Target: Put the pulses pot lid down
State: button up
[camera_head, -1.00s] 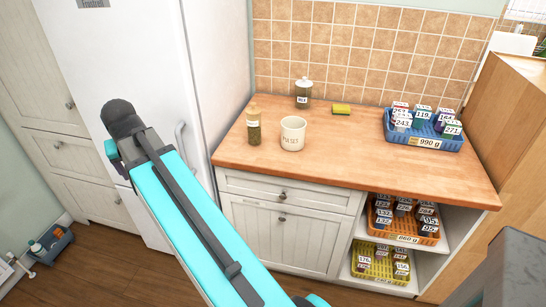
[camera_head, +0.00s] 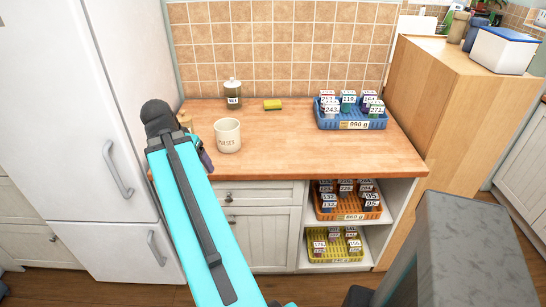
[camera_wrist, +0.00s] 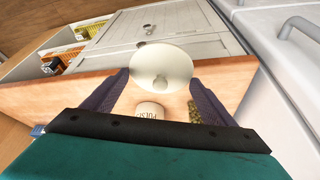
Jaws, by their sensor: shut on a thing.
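The pulses pot (camera_head: 227,135) is cream, open on top and stands upright on the wooden worktop (camera_head: 290,150). It also shows in the wrist view (camera_wrist: 152,110), partly hidden by the lid and my gripper. The round cream lid (camera_wrist: 165,62) with a small knob is held between the two dark fingers of my gripper (camera_wrist: 160,80). In the wrist view the lid is over the worktop's front edge, apart from the pot. In the head view my arm hides the lid and most of my gripper, just left of the pot.
A glass jar (camera_head: 233,97) and a yellow sponge (camera_head: 272,105) stand at the back. A second jar (camera_head: 184,118) is mostly behind my arm. A blue basket of boxes (camera_head: 352,115) sits right. The worktop between pot and basket is clear. The fridge (camera_head: 100,130) is left.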

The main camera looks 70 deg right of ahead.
jog(key=s+d+m+g, duration=0.1)
jog(key=s+d+m, duration=0.2)
jog(key=s, duration=0.5)
jog(key=s+d+f+m+g+y, duration=0.1)
jog(key=s+d+m, duration=0.2)
jog(key=s, duration=0.6)
jog(key=s+d+m+g, duration=0.1)
jog(key=s+d+m, duration=0.2)
jog(key=s, duration=0.5)
jog(key=shift+s+d+f+m, duration=0.15)
jog(key=shift+s+d+m, duration=0.15)
jog(key=shift+d+m, duration=0.15)
jog(key=shift+g, duration=0.3)
jog(key=w+d+p, duration=0.2)
jog(key=d, duration=0.2)
jog(key=w+d+f+p, duration=0.1)
jog(key=w+d, duration=0.2)
jog(key=d, duration=0.2)
jog(key=w+d+p, duration=0.2)
jog(key=d, duration=0.2)
jog(key=shift+w+d+f+p, duration=0.15)
jog(key=shift+d+f+p, duration=0.15)
jog(key=shift+d+p, duration=0.05)
jog(key=shift+f+p, duration=0.85)
jog(key=shift+f, duration=0.95)
